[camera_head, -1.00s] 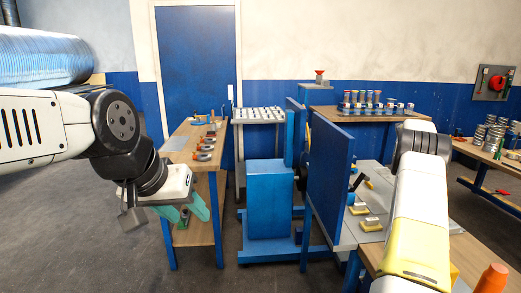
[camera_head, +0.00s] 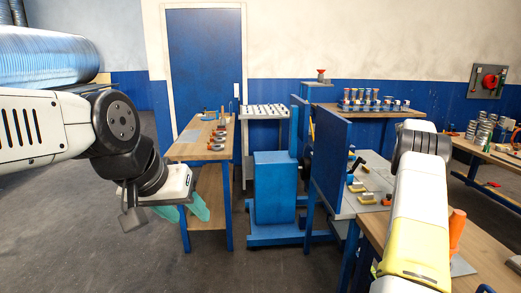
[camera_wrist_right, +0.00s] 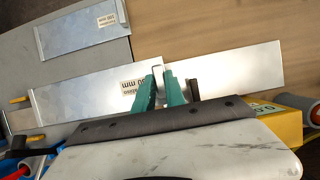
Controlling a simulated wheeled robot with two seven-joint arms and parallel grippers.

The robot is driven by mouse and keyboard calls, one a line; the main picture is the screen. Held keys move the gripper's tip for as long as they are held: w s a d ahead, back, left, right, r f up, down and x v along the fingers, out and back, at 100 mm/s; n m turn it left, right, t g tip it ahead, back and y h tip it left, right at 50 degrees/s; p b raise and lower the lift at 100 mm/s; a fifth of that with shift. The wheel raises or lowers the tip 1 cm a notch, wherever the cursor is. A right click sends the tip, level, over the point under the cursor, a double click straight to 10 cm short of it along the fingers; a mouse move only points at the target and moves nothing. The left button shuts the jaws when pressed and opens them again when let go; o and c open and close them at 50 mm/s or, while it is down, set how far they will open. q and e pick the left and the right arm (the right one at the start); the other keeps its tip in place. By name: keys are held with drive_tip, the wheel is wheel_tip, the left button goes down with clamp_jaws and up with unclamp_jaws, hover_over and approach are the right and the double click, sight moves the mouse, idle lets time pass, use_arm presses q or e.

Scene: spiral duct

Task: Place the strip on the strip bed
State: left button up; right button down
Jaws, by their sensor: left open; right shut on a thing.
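My right gripper (camera_wrist_right: 163,84), with green fingers, is shut on a flat shiny metal strip (camera_wrist_right: 225,72) in the right wrist view. The strip extends to both sides of the fingers and bears a printed label. A wooden surface and a grey surface show beneath it; I cannot tell whether it touches them. In the head view the right gripper is hidden behind my right arm. My left gripper (camera_head: 192,207) is open and empty, hanging over the floor left of the blue machine. I cannot identify the strip bed with certainty.
Another labelled metal strip (camera_wrist_right: 82,24) lies on the grey surface. A blue machine (camera_head: 275,190) stands mid-view beside an upright blue panel (camera_head: 331,163). A narrow wooden bench (camera_head: 202,151) holds tools. An orange cone-like object (camera_head: 457,230) is at right. Floor at left is clear.

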drive_tip(key=shift+s+a+r, duration=0.2)
drive_tip(key=shift+a, duration=0.3)
drive_tip(key=shift+w+a+f+m, duration=0.1)
drive_tip(key=shift+a+m, duration=0.2)
drive_tip(key=shift+a, duration=0.35)
drive_tip(key=s+a+r+m+g+y, duration=0.1)
drive_tip(key=s+a+m, duration=0.2)
drive_tip(key=a, duration=1)
drive_tip(key=s+a+r+m+g+y, duration=0.1)
drive_tip(key=s+a+m, duration=0.3)
drive_tip(key=a, duration=1)
drive_tip(key=s+a+r+m+g+y, duration=0.1)
drive_tip(key=s+a+m, duration=0.3)
drive_tip(key=a+m, duration=0.4)
drive_tip(key=a+r+g, duration=0.1)
drive_tip(key=a, duration=0.5)
drive_tip(key=shift+r+g, duration=0.35)
drive_tip(key=shift+g, duration=0.05)
drive_tip(key=shift+s+a, duration=0.15)
drive_tip(key=shift+s, duration=0.1)
